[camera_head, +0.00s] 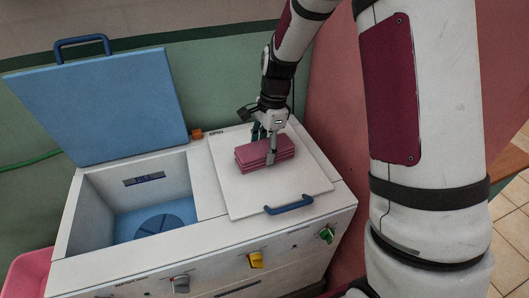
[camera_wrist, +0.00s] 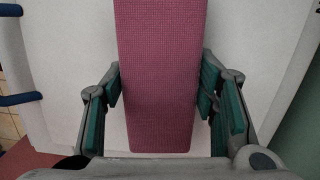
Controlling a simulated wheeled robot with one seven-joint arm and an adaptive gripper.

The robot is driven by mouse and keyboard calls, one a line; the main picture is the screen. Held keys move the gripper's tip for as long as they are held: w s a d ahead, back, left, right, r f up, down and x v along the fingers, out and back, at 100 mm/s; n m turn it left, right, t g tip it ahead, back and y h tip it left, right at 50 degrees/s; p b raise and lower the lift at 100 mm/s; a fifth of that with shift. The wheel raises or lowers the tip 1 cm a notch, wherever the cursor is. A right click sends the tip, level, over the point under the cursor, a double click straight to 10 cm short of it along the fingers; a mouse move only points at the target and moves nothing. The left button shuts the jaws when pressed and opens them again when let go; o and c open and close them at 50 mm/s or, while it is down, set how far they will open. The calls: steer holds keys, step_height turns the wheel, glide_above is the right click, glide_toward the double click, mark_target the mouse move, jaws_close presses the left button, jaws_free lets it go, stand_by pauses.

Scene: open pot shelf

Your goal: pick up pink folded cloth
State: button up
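The pink folded cloth (camera_head: 254,155) is a stack of several flat layers. It lies on the white lid at the right half of the machine and also fills the middle of the wrist view (camera_wrist: 160,80). My gripper (camera_head: 268,150) points down over the cloth, one finger in front of its near side; the far finger is mostly hidden. I see no clear lift off the lid.
The white lid (camera_head: 235,195) has a blue handle (camera_head: 289,205) at its front edge. To the left is an open tub (camera_head: 155,222) with a raised blue lid (camera_head: 105,105). Knobs line the front panel (camera_head: 215,272). A pink wall (camera_head: 335,100) stands behind at right.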

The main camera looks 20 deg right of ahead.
steer(key=c, duration=0.4)
